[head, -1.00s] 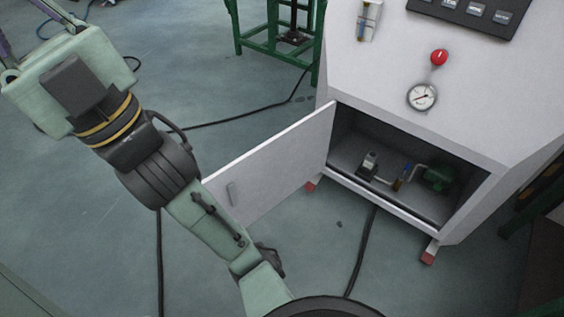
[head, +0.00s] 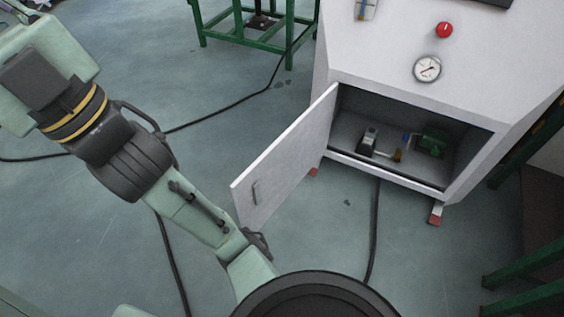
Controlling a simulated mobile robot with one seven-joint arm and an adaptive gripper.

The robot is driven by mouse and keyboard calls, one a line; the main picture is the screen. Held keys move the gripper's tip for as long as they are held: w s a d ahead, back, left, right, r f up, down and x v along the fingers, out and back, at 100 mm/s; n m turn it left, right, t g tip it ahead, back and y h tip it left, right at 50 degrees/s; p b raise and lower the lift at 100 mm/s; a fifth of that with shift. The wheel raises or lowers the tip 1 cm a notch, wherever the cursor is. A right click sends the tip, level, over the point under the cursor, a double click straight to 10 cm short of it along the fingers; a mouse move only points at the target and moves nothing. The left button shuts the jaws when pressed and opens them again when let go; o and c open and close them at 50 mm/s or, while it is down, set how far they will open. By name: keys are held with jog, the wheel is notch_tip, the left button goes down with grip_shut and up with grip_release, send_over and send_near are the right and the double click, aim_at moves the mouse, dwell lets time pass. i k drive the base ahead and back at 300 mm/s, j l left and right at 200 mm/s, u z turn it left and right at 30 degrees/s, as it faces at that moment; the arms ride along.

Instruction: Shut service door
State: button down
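The service door (head: 290,160) is a light grey-white panel with a small dark handle (head: 254,193) near its free edge. It stands wide open, joined at the left side of the compartment opening of the white cabinet (head: 395,40). Its free edge points down and left toward my arm. My arm's links pass in front of the floor at left, and the lower link appears close to the door's lower free corner; I cannot tell whether they touch. My gripper is not visible in the head view.
The open compartment (head: 405,140) holds a small pump-like unit (head: 368,141) and a green part (head: 433,142). A gauge (head: 427,69) and red knob (head: 444,30) sit above. Green stands (head: 240,41) are behind left and at lower right. A black cable (head: 374,235) crosses the floor.

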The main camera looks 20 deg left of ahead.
aim_at(284, 164)
jog(key=j+z, duration=0.2)
jog(key=j, duration=0.4)
jog(key=k+j+z, duration=0.25)
jog(key=j, duration=0.3)
jog(key=i+j+z, duration=0.1)
jog(key=j+z, duration=0.15)
jog(key=j, duration=0.35)
jog(key=j+z, duration=0.2)
jog(key=j, duration=0.35)
jog(key=i+j+z, duration=0.1)
jog(key=j, duration=0.25)
jog(key=i+j+z, duration=0.15)
jog(key=j, duration=0.2)
jog(key=i+j+z, duration=0.1)
jog(key=j, duration=0.3)
jog(key=k+j, duration=0.1)
jog(key=k, duration=0.4)
jog(key=k+z, duration=0.6)
jog(key=z, duration=0.15)
